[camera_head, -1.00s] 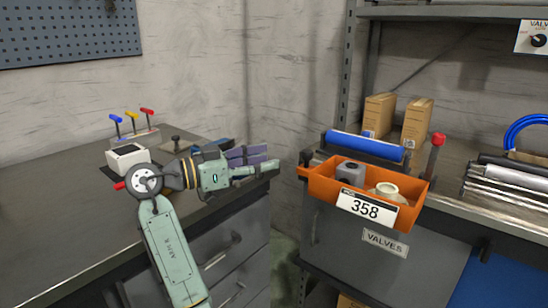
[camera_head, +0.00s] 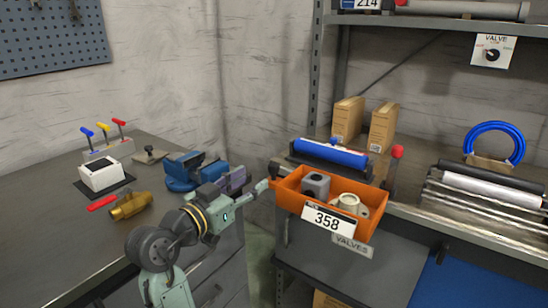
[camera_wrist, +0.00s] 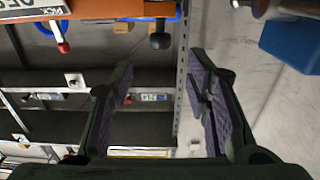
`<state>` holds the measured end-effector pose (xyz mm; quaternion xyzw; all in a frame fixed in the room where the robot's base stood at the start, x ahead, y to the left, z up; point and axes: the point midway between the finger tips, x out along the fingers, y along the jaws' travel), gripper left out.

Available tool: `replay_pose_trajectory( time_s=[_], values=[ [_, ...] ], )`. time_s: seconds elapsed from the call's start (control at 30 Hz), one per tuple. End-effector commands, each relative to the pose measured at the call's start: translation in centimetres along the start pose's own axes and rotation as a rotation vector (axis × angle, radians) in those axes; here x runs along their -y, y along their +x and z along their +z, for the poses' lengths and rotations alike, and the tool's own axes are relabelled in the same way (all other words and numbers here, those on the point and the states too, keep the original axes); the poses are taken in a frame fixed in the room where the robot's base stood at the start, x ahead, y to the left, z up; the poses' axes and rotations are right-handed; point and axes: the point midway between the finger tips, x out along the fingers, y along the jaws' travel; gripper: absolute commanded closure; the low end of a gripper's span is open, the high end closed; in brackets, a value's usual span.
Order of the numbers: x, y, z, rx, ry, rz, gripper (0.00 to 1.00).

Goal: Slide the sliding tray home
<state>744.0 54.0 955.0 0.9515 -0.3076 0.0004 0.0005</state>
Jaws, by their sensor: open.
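The orange tray (camera_head: 287,193) sits on the right-hand workbench, its front overhanging the front edge above the VALVES plate. It carries a white 358 label, a grey block (camera_head: 315,185) and a cream ring-shaped fitting (camera_head: 349,203). My gripper (camera_head: 250,186) is open and empty, just left of the tray's left end in the head view; I cannot tell whether a finger touches it. In the wrist view my gripper (camera_wrist: 163,80) has its purple-padded fingers spread apart, and the tray's orange edge (camera_wrist: 110,8) runs along the top left.
A blue roller (camera_head: 330,152) and a red-knobbed lever (camera_head: 393,170) stand behind the tray, with cardboard boxes (camera_head: 383,128) farther back. Steel bars (camera_head: 480,195) lie to the right. A blue vise (camera_head: 195,172) and a brass valve (camera_head: 130,206) are on the left bench. A gap separates the benches.

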Motion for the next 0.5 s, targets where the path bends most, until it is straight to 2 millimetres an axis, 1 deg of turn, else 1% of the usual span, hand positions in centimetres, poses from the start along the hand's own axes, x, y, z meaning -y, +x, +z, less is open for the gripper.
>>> replay_pose_trajectory(
  time_s=[0.3,0.5],
  values=[
    [-0.1,5.8,-0.2,0.002,-0.001,0.006,0.56],
    [-0.1,8.8,-0.1,0.001,0.0,0.004,0.56]
  ],
)
